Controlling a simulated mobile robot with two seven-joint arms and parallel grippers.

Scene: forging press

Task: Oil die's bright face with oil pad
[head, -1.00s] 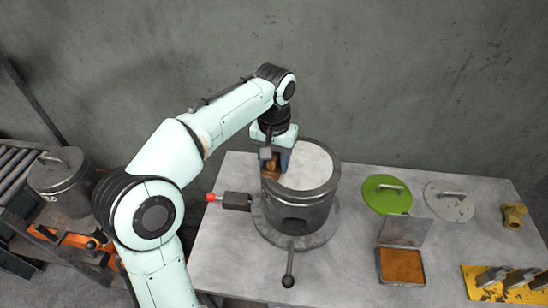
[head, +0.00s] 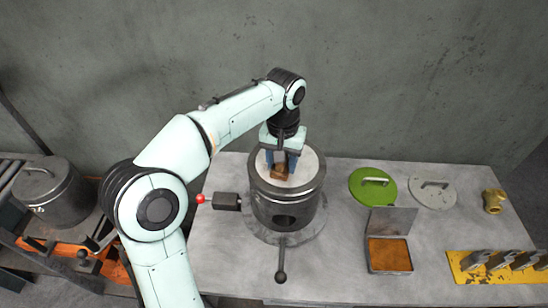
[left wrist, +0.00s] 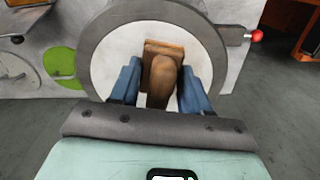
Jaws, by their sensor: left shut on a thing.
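The die (head: 286,206) is a dark grey cylinder on a round base on the table. Its pale, bright top face (head: 307,166) faces up inside a grey rim. My left gripper (head: 281,170) is shut on the wooden handle of the oil pad (head: 280,174) and holds it over the bright face. In the left wrist view the blue fingers (left wrist: 162,85) flank the brown pad (left wrist: 163,50), with the pale face around it. Whether the pad touches the face cannot be told. My right gripper is not in view.
A red-knobbed lever (head: 226,201) sticks out left of the die and a dark handle (head: 281,262) toward the front. An open tin (head: 390,254), green lid (head: 372,186), grey lid (head: 433,193), brass fitting (head: 493,201) and yellow rack (head: 462,269) stand right. A lidded pot (head: 55,188) is left.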

